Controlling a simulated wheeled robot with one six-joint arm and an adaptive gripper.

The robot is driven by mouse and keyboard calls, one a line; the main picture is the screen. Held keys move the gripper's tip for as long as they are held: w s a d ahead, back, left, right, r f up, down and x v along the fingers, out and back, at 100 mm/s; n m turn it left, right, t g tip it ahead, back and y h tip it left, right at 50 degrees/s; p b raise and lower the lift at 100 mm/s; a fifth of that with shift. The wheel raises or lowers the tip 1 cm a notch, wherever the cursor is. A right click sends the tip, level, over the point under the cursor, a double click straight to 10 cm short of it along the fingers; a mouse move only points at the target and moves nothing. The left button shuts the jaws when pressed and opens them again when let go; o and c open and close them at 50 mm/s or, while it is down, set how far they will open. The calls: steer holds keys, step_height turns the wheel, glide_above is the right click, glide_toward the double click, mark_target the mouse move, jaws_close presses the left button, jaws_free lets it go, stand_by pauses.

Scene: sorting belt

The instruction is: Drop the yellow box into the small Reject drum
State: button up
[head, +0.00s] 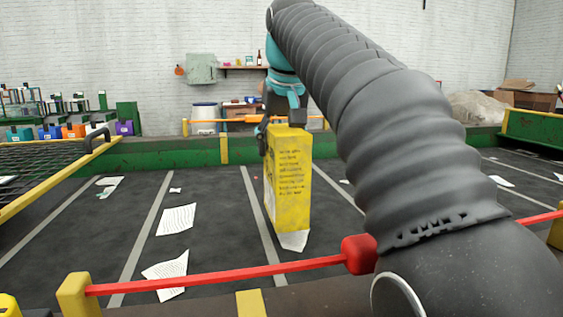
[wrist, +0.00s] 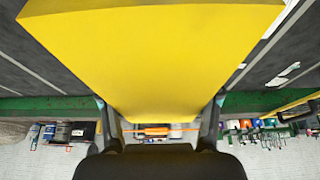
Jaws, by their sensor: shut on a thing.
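The yellow box (head: 293,185) is tall, with dark print on one face, and hangs upright above the dark belt. My gripper (head: 281,127) is shut on its top end, one finger on either side. In the wrist view the yellow box (wrist: 150,55) fills the upper middle, between the two fingers of my gripper (wrist: 160,118). The box hides part of the belt behind it. I cannot make out a drum marked Reject in either view.
The belt (head: 120,245) carries several loose paper sheets (head: 177,220). A red bar (head: 220,275) runs along the near edge between yellow posts. A green rail (head: 170,153) bounds the far side. A yellow-framed mesh (head: 40,165) stands at left. A pale bin (head: 205,117) stands beyond.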

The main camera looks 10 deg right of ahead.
steer(key=shift+s+f+b, duration=0.1)
steer(key=shift+f+b, duration=0.35)
steer(key=shift+f, duration=1.55)
steer(key=o, duration=0.9)
